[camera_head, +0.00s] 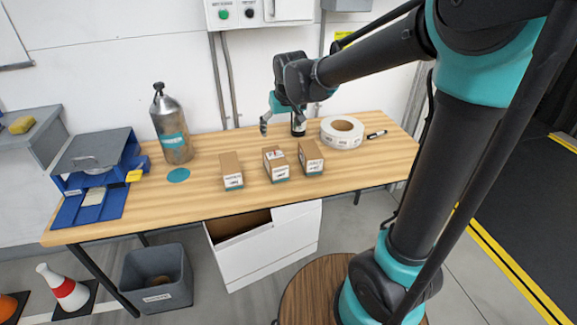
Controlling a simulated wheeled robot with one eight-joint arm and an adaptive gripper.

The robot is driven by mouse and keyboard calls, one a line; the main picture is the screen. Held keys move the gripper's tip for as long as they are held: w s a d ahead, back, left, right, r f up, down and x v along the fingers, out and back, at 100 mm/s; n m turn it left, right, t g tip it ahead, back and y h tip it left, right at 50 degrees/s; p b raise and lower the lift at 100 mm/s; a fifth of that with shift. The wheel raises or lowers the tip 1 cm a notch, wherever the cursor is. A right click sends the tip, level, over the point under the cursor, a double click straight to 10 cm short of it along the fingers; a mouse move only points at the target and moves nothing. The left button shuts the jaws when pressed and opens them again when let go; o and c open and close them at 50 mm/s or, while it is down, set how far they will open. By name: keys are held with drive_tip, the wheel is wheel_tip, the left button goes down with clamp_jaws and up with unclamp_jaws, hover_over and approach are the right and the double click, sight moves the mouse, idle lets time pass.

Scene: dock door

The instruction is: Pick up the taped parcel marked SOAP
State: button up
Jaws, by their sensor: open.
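Three small brown cardboard parcels stand in a row on the wooden table (210,205): a left parcel (231,172), a middle parcel (275,165) with a red mark on its top, and a right parcel (311,158). Each has a white label on its front, but the print is too small for me to tell which reads SOAP. My gripper (281,119) is open and appears empty. It hangs above the back of the table, behind the middle and right parcels in the picture, apart from them.
A white tape roll (342,132) and a black marker (377,134) lie to the right. The table front is clear.

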approach(275, 154)
drive_tip(key=x, duration=0.5)
drive_tip(key=shift+w+d, duration=0.15)
drive_tip(key=shift+w, duration=0.15)
drive_tip(key=shift+x, duration=3.2)
drive_tip(key=shift+s+f, duration=0.15)
drive_tip(key=shift+f, duration=0.1)
drive_tip(key=c, duration=1.6)
